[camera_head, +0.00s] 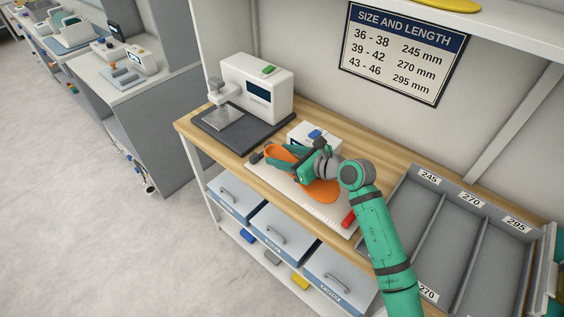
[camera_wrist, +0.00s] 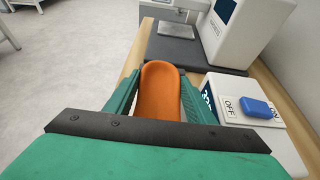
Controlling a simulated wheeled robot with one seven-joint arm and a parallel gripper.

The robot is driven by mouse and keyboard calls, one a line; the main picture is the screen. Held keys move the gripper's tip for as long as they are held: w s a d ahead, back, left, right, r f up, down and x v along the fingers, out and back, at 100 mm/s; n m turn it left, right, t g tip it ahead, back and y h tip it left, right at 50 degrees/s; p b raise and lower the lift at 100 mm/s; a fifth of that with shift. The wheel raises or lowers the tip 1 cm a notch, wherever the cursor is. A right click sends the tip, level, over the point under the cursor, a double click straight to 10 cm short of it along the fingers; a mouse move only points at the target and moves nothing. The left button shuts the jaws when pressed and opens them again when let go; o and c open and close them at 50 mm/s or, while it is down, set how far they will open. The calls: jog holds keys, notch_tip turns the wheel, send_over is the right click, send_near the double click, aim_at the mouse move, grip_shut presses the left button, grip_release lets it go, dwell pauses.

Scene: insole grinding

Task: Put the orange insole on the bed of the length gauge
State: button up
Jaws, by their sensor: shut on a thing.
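The orange insole (camera_head: 322,190) is in my gripper (camera_head: 284,156), over the white bed of the length gauge (camera_head: 268,176) on the wooden bench. In the wrist view the insole (camera_wrist: 158,90) lies lengthwise between the two green fingers, which are shut on it. Its heel or toe end points away from my wrist. I cannot tell whether the insole touches the bed or hangs just above it. The gauge's small box with a blue switch (camera_wrist: 256,107) stands beside the gripper; it is marked OFF and ON. A red block (camera_head: 348,219) is at the bed's near right end.
A white machine (camera_head: 262,85) on a dark base stands at the bench's left. A grey tray (camera_head: 452,233) with compartments marked 245, 270 and 295 is at the right. Drawers (camera_head: 236,196) are below the bench. A size chart (camera_head: 403,52) hangs on the wall.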

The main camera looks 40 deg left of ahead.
jog(key=shift+w+a+f, duration=0.35)
jog(key=shift+a+f, duration=0.1)
jog(key=shift+f, duration=0.25)
jog(key=shift+w+f, duration=0.1)
jog(key=shift+f, duration=1.45)
jog(key=shift+f, duration=0.1)
jog(key=o, duration=1)
